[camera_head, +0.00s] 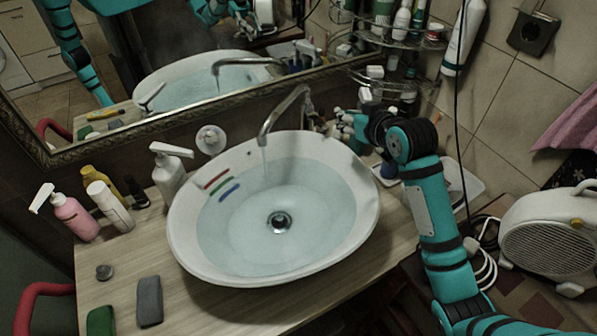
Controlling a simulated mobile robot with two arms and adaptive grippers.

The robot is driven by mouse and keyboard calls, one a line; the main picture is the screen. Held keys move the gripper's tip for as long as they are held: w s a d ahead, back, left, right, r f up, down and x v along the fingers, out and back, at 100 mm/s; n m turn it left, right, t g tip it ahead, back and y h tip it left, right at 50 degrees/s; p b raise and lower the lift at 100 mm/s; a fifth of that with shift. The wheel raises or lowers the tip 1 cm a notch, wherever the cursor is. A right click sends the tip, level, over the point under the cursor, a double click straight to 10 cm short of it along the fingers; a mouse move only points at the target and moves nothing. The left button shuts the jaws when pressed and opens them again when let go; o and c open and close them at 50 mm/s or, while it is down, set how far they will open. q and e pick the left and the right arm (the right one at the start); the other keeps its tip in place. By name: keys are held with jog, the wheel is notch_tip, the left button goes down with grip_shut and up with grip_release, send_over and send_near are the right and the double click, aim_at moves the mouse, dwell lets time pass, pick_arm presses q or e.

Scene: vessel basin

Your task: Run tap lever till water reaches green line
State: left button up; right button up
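The white oval basin (190,248) holds clear water (320,220) over a round metal drain (279,222). On its left inner wall are a red line (215,180), a green line (222,186) and a blue line (230,192). The water's edge lies close to these lines; I cannot tell exactly which it meets. A metal tap (284,108) stands behind the basin, and a thin stream (264,160) seems to fall from its spout. My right gripper (346,122) is beside the tap's right side; its fingers are small and dark, and the lever is mostly hidden.
Pink (72,213), yellow and white bottles stand left of the basin, with a white soap pump (168,170). A grey block (149,301) and green block (101,321) lie in front. A wire shelf (400,35) hangs above my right arm. A white heater (552,240) stands right.

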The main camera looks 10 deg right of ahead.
jog(key=shift+w+a+r, duration=0.2)
jog(key=shift+w+r, duration=0.15)
jog(key=shift+w, duration=0.15)
jog(key=shift+w+a+r, duration=0.15)
jog(key=shift+w+r, duration=0.2)
jog(key=shift+w, duration=0.15)
grip_shut()
jog(key=p, duration=0.3)
send_over(326, 126)
jog(key=f, duration=0.3)
jog(key=shift+w+f, duration=0.2)
jog(key=shift+f, duration=0.15)
notch_tip(326, 126, down, 3)
jog(key=shift+a+r+p, duration=0.1)
jog(key=shift+r+p, duration=0.05)
jog(key=shift+p, duration=0.2)
jog(key=shift+s+f, duration=0.3)
jog(key=shift+f, duration=0.5)
jog(key=shift+w+f, duration=0.1)
jog(key=shift+f, duration=0.05)
